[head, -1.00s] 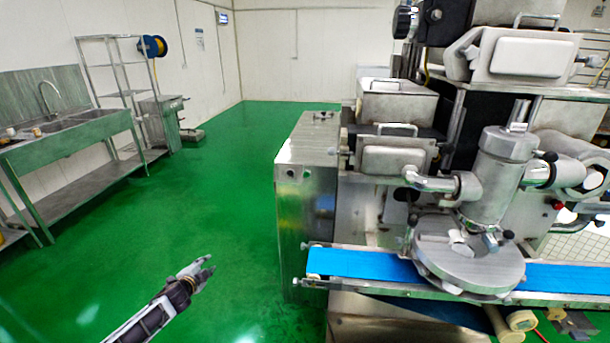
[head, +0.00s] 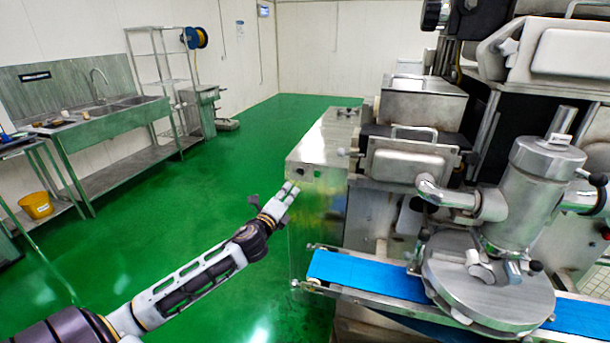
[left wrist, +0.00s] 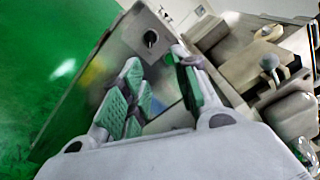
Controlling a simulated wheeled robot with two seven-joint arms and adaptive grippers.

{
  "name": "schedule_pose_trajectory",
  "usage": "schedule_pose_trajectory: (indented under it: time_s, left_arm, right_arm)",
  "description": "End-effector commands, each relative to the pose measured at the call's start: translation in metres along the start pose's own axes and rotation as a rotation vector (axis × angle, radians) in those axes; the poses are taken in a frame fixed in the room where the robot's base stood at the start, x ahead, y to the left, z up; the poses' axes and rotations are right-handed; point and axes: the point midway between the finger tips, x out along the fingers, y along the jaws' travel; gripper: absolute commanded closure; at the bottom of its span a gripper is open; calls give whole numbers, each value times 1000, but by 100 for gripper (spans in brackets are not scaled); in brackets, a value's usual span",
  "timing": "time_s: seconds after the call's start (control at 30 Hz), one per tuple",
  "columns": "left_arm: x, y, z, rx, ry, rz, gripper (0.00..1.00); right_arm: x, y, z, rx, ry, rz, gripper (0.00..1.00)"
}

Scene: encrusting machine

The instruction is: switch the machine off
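The machine is a large steel unit on the right of the head view, with a box-shaped steel cabinet (head: 318,205) at its left end. A small dark round fitting (head: 304,171) shows near the top of the cabinet's front face. In the left wrist view a dark round knob (left wrist: 150,38) sits on the grey cabinet face, beyond the fingertips. My left gripper (head: 292,190) is in front of the cabinet's left edge. In the left wrist view its green-padded fingers (left wrist: 160,85) are apart, with nothing between them. My right gripper is not in view.
A blue conveyor belt (head: 345,272) runs along the machine's front, below and right of my left gripper. A round steel turntable (head: 487,290) sits over it. A sink bench (head: 100,125) and a yellow bucket (head: 37,205) are at the left. Green floor between is clear.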

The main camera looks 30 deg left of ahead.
Motion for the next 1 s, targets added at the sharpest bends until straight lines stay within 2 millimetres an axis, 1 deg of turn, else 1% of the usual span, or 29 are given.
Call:
schedule_pose_trajectory:
  time_s: [0.17,0.3,0.47,0.6,1.0]
  left_arm:
    - [0,2,7,147,-31,16,70]
    - [-1,6,11,265,-48,35,70]
    - [-1,7,13,361,-51,45,70]
    - [-1,7,13,393,-50,46,70]
    - [0,7,12,393,-50,46,70]
  right_arm:
    - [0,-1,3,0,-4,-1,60]
    - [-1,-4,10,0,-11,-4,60]
    - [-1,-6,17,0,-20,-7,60]
    - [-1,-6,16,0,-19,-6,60]
    - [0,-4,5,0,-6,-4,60]
